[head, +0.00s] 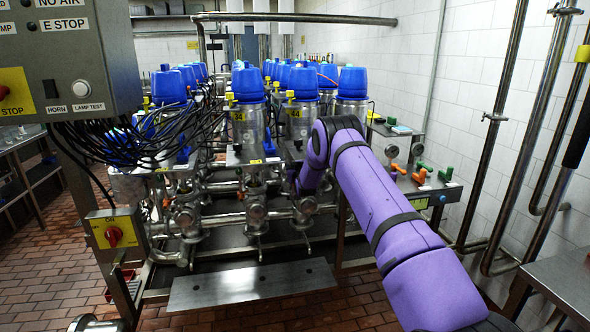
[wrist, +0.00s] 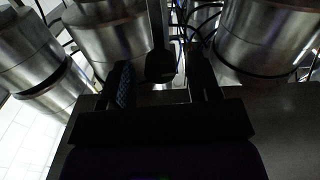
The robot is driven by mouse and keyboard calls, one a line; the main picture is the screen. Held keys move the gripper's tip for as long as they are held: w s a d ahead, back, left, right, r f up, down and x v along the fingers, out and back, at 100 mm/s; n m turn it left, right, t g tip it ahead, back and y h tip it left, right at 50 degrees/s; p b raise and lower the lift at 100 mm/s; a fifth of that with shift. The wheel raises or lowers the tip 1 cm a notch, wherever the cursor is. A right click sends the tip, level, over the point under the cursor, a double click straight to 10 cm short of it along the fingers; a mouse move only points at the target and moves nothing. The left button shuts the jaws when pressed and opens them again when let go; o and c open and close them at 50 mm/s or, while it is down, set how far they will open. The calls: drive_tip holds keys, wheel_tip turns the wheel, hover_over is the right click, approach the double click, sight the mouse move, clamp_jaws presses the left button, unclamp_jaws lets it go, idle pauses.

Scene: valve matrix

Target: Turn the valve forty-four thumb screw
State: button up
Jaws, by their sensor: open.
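Several steel valves with blue caps stand in rows in the head view. One near the front has a yellow tag (head: 294,113) that seems to read 44, on its steel cylinder (head: 300,122). My purple arm reaches in from the lower right, and its end is at the front valves; my gripper is hidden there. In the wrist view my gripper (wrist: 162,76) is open, its two dark fingers pointing up between steel cylinders. A small dark piece (wrist: 160,66) shows between the fingertips; it may be the thumb screw, but it is too dark to be sure. Contact cannot be told.
A control box (head: 75,60) with hanging black cables is at the left. A panel with orange and green handles (head: 420,175) is at the right. Pipes (head: 255,215) run below the valves. Brick floor (head: 330,312) lies open in front.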

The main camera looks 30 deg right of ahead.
drive_tip(key=shift+w, duration=0.3)
drive_tip(key=c, duration=0.9)
drive_tip(key=shift+c, duration=0.2)
